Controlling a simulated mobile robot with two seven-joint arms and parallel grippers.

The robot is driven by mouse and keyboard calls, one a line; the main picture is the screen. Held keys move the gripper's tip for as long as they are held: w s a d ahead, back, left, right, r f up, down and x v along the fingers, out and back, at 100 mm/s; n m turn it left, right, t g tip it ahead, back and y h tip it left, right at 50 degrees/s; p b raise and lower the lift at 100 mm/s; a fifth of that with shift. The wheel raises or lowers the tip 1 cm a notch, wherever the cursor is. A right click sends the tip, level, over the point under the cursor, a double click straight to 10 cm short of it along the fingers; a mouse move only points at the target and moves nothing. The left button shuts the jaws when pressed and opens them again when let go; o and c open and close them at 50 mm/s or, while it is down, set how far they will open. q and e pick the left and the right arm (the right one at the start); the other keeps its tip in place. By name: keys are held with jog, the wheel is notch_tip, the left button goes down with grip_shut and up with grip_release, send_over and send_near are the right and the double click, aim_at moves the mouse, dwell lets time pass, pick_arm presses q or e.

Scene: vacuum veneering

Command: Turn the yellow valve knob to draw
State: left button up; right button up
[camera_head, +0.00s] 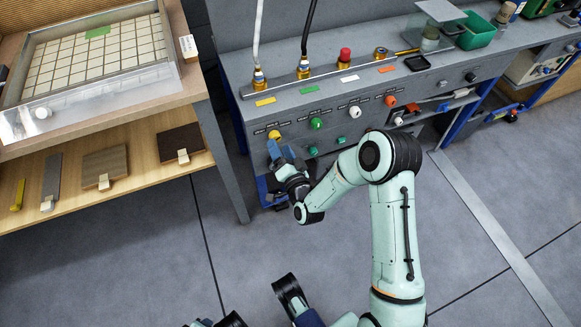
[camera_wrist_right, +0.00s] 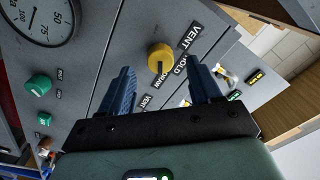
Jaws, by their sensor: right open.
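The yellow valve knob (camera_head: 274,134) is on the front panel of the grey bench, at its left end. In the right wrist view the knob (camera_wrist_right: 160,57) lies ahead of and between the two blue fingers, with VENT, HOLD and DRAW labels beside it. Which label it points to I cannot tell. My right gripper (camera_head: 281,154) is open and empty in front of the panel, just below the knob. In the right wrist view my right gripper (camera_wrist_right: 160,84) shows its fingers spread wide, apart from the knob.
A green knob (camera_head: 316,124), a white knob (camera_head: 355,111) and an orange knob (camera_head: 390,101) continue along the panel. A pressure gauge (camera_wrist_right: 38,20) and green knobs (camera_wrist_right: 38,86) lie left in the wrist view. A wooden table (camera_head: 120,115) stands left.

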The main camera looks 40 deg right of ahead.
pick_arm(q)
jog(key=shift+w+d+r+p, duration=0.15)
jog(key=shift+w+r+p, duration=0.1)
jog(key=shift+r, duration=0.25)
jog(key=shift+w+d+r+p, duration=0.1)
jog(key=shift+w+r+p, duration=0.1)
jog(key=shift+r, duration=0.25)
pick_arm(e)
jog(key=v, duration=1)
jog(key=shift+s, duration=0.35)
